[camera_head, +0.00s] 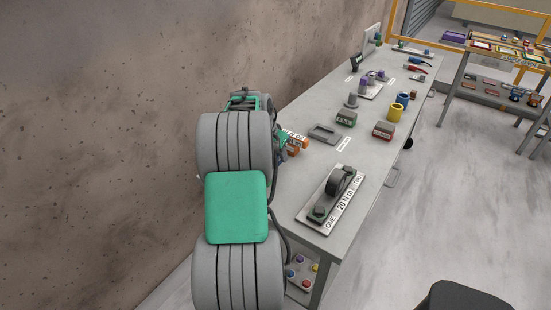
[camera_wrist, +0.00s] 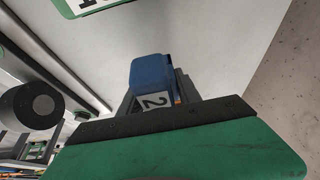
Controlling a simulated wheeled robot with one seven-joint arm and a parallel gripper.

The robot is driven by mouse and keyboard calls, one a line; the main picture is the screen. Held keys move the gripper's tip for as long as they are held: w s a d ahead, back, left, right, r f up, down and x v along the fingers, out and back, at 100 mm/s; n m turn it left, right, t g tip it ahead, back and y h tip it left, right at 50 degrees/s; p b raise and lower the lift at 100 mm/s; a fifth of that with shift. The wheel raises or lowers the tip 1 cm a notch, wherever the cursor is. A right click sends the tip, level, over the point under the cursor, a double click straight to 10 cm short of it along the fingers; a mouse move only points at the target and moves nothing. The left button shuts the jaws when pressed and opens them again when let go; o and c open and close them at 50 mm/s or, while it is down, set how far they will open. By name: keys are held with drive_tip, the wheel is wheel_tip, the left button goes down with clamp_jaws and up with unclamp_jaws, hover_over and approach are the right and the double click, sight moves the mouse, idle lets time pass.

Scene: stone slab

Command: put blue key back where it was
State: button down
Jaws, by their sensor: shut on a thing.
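The blue key (camera_wrist: 151,78) is a blue block with a white label reading 2, seen in the wrist view. My gripper (camera_wrist: 158,98) is shut on it, with the dark jaws around its lower part. A pale grey surface lies behind the key; I cannot tell how far away it is. Where the key stood before cannot be told from these frames.
The long grey workbench (camera_head: 285,185) runs along the wall.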

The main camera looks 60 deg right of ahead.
sight(276, 169)
drive_tip(key=shift+w+d+f, duration=0.25)
drive_tip(key=shift+f, duration=0.05)
wheel_tip(276, 169, down, 3)
drive_tip(key=shift+w+d+f+p, duration=0.15)
drive_tip(key=shift+p, duration=0.5)
drive_tip(key=shift+f, duration=0.15)
drive_tip(key=shift+f+b, duration=0.2)
drive_tip(key=shift+b, duration=0.15)
drive_tip(key=c, duration=0.8)
unclamp_jaws()
drive_tip(key=shift+r, duration=0.1)
drive_tip(key=shift+c, duration=0.2)
